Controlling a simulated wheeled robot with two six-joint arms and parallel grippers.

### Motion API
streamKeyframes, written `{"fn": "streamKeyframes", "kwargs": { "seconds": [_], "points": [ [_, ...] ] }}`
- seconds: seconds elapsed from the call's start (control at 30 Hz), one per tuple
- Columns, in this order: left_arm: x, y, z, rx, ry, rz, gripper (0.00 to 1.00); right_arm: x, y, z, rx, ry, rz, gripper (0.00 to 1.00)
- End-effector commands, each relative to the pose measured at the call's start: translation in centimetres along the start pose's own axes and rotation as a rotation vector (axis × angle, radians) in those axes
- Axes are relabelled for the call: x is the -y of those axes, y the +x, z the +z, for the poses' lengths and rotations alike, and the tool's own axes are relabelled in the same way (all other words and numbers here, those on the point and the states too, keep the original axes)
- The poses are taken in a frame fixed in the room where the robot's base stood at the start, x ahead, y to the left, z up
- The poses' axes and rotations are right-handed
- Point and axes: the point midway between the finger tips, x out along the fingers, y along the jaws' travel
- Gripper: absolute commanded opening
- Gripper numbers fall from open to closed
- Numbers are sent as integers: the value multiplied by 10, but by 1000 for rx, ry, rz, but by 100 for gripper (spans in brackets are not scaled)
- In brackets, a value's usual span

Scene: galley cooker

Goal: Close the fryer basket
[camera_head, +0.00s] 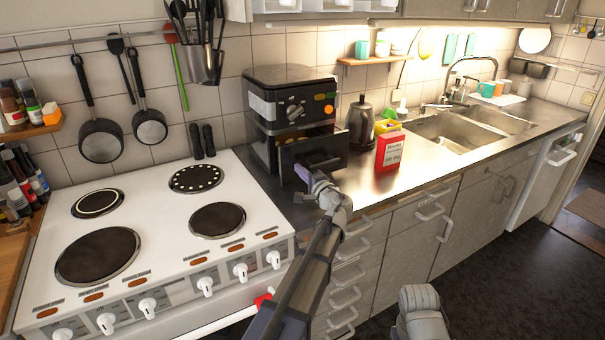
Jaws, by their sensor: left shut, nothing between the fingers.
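The black air fryer (292,92) stands on the steel counter just right of the cooker, with a dial and coloured buttons on its front. Its fryer basket (335,147) is pulled out toward me, with a dark gap showing above and behind its front. My left gripper (301,173) is shut and empty, right in front of the basket's lower left front, near the handle. I cannot tell whether the fingertips touch the basket. Only a grey part of my right arm shows at the bottom right; its gripper is not visible.
A red box (388,151) stands on the counter right of the basket, with a dark kettle (361,122) behind it. The white cooker (150,225) is at the left. The sink (455,130) is farther right. Drawers and cupboards lie below the counter edge.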

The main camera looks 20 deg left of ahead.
Motion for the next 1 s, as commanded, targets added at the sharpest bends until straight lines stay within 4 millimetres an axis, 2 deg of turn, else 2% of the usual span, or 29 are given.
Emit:
{"fn": "streamKeyframes", "kwargs": {
  "seconds": [0.23,0.33,0.67,1.0],
  "points": [
    [0,1,0,0,0,0,0,0,0,0,0,0,0,50],
    [0,8,-1,2,0,0,0,0,0,0,0,0,0,50],
    [0,76,-1,3,0,0,0,0,0,0,0,0,0,50],
    [0,67,2,0,0,0,0,0,0,0,0,0,0,50]
  ]
}}
